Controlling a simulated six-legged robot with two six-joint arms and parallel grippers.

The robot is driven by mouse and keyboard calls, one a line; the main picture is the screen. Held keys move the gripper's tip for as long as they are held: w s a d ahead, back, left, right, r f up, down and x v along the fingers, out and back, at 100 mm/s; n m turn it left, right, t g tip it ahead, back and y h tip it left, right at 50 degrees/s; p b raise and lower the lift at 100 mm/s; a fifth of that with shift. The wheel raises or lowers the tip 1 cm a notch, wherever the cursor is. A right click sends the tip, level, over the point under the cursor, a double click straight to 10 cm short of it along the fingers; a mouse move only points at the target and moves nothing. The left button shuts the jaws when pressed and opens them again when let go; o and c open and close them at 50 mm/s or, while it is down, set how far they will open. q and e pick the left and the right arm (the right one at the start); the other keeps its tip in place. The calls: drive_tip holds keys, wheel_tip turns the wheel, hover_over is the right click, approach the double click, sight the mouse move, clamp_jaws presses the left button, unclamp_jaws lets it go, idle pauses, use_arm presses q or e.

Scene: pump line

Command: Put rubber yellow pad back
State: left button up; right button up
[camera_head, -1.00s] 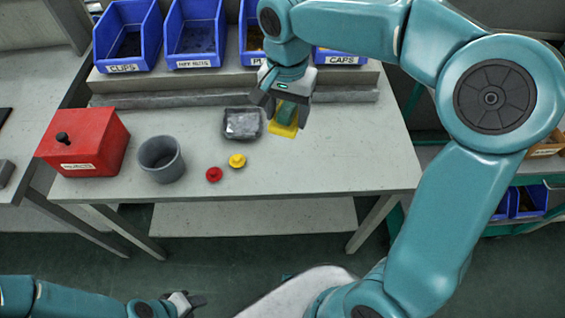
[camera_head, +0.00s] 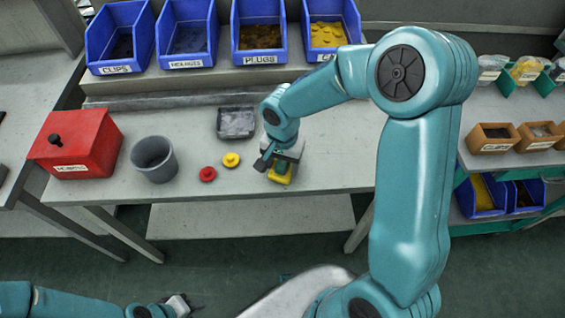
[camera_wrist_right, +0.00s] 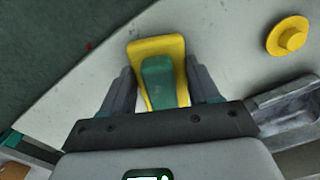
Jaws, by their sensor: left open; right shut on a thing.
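The yellow pad (camera_head: 281,177) with a green grip on top is held low over the workbench, near its front edge, by my right gripper (camera_head: 281,165). In the right wrist view the yellow pad (camera_wrist_right: 158,48) shows between the two fingers of the right gripper (camera_wrist_right: 162,88), which is shut on its green part. I cannot tell whether the pad touches the bench. My left gripper (camera_head: 181,306) is open and empty, low at the bottom of the head view, away from the bench.
A yellow plug (camera_head: 231,160) and a red one (camera_head: 207,174) lie left of the pad. A grey tray (camera_head: 237,137), a grey cup (camera_head: 155,160) and a red box (camera_head: 75,145) stand on the bench. Blue bins (camera_head: 188,64) line the back. Bare bench (camera_head: 340,160) lies to the right.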

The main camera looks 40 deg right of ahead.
sight(282, 162)
drive_tip(key=shift+w+a+f, duration=0.1)
drive_tip(key=shift+w+f, duration=0.05)
drive_tip(key=shift+f+b, duration=0.2)
drive_tip(key=shift+b, duration=0.1)
drive_tip(key=o, duration=1.1)
drive_tip(key=shift+r, duration=0.1)
wheel_tip(282, 162, up, 12)
drive_tip(key=shift+r+p, duration=0.2)
drive_tip(key=shift+p, duration=0.2)
